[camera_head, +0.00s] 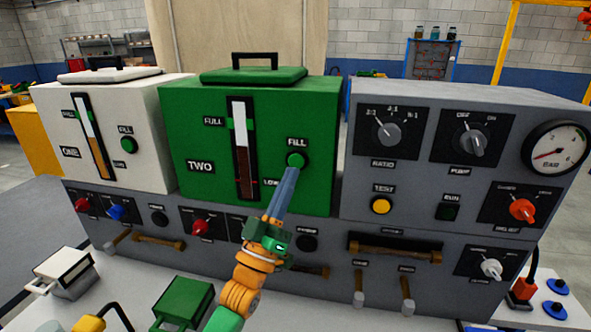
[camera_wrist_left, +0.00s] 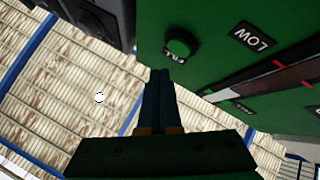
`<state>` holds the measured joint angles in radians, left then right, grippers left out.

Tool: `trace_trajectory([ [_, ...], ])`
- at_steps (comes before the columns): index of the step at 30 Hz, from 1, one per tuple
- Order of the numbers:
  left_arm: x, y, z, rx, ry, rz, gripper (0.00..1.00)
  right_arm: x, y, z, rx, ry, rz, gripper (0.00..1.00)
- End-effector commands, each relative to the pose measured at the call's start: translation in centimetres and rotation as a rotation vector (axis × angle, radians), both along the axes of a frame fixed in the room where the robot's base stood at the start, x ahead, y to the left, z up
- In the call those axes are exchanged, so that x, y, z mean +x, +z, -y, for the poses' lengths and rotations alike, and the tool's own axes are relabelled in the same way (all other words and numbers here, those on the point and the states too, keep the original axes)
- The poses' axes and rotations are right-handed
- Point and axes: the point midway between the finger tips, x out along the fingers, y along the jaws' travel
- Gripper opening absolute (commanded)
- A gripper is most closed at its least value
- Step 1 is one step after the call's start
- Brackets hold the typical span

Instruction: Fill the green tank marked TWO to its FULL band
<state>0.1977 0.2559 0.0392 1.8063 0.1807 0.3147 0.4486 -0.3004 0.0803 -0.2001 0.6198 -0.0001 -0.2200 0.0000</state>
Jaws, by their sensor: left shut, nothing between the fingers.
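The green tank TWO (camera_head: 190,140) stands in the middle of the panel in the head view. Its upright gauge (camera_head: 243,150) shows a dark brown column to roughly mid-height, below the green FULL band (camera_head: 239,123) and above the red LOW mark (camera_head: 246,182). The round green FILL button (camera_head: 296,159) is right of the gauge; it also shows in the left wrist view (camera_wrist_left: 181,44). My left gripper (camera_head: 288,173) is shut and empty, its tips just below the button. In the left wrist view the fingertips (camera_wrist_left: 160,72) point near the button; I cannot tell whether they touch.
The white tank ONE (camera_head: 150,110) stands left of tank TWO. A grey control box (camera_head: 365,185) with knobs and a pressure dial (camera_head: 555,147) stands right. Below is a grey panel with knobs and handles. A white canister (camera_head: 68,270) and a green canister (camera_head: 185,300) stand in front.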

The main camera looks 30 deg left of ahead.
Motion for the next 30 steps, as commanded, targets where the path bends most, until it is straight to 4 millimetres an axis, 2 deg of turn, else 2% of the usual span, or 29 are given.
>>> trace_trajectory([
  [1,0.5,-0.3,-0.1,0.001,0.000,0.001,0.00,0.0,-0.6,0.0,0.000,0.000,0.000,0.50],
  [8,1.7,0.0,-0.5,0.000,0.001,0.001,0.00,0.1,-1.0,0.0,0.000,0.000,0.001,0.50],
  [30,1.7,0.0,-0.5,0.001,0.001,0.000,0.00,0.1,-0.9,0.0,0.000,0.000,0.001,0.50],
])
